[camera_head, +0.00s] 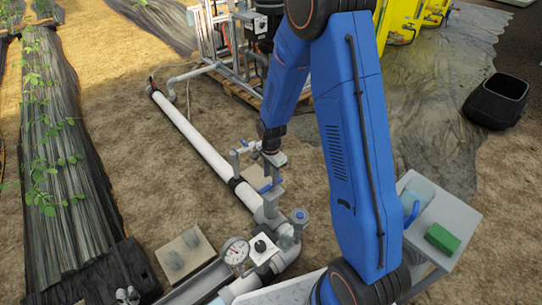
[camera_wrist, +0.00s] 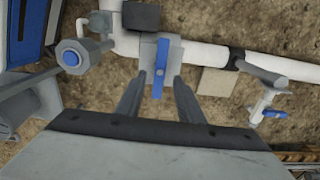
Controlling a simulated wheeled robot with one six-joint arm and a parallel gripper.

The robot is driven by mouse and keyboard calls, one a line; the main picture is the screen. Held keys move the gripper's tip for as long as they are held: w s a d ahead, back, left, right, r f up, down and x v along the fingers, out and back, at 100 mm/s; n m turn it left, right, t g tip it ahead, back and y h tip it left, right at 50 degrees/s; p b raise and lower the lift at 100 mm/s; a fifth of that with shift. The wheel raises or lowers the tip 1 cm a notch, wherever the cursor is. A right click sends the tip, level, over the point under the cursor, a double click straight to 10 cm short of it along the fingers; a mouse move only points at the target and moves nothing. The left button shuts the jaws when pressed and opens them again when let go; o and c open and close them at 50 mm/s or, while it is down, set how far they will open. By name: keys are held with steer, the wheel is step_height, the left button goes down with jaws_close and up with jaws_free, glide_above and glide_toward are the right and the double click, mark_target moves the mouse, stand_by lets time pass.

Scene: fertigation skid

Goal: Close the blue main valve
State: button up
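The main valve is a grey body on the white pipe with a blue lever handle (camera_wrist: 159,68). In the wrist view the handle lies across the pipe's line. My gripper (camera_wrist: 158,88) is open, with one grey finger on each side of the handle's near end and a visible gap on both sides. How far down the fingers reach is hard to tell. In the head view the blue handle (camera_head: 265,189) shows just below my gripper (camera_head: 271,178), partly hidden by it.
A smaller branch valve with a blue handle (camera_wrist: 274,113) stands beside the pipe (camera_wrist: 280,64). A blue-topped fitting (camera_head: 299,216) and a pressure gauge (camera_head: 236,251) are close by. A side table with a green block (camera_head: 442,239) stands at right.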

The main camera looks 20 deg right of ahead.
mark_target(271, 184)
step_height(271, 184, up, 13)
steer(key=shift+r, duration=0.15)
stand_by(0.7)
steer(key=s+d+r+n+t, duration=0.1)
steer(key=s+d+r+n, duration=0.15)
steer(key=s+r, duration=0.45)
steer(key=s+d+r+n+t, duration=0.15)
steer(key=s+r+n, duration=0.3)
steer(key=r, duration=0.45)
steer(key=s+d+r+n+t, duration=0.1)
steer(key=s+r+n, duration=0.2)
steer(key=s, duration=0.6)
steer(key=s+d+r+n+t, duration=0.1)
steer(key=s+d+r+n, duration=0.1)
steer(key=s, duration=0.7)
steer(key=shift+s+r+n, duration=0.25)
steer(key=shift+r+n, duration=0.45)
steer(key=shift+n, duration=0.1)
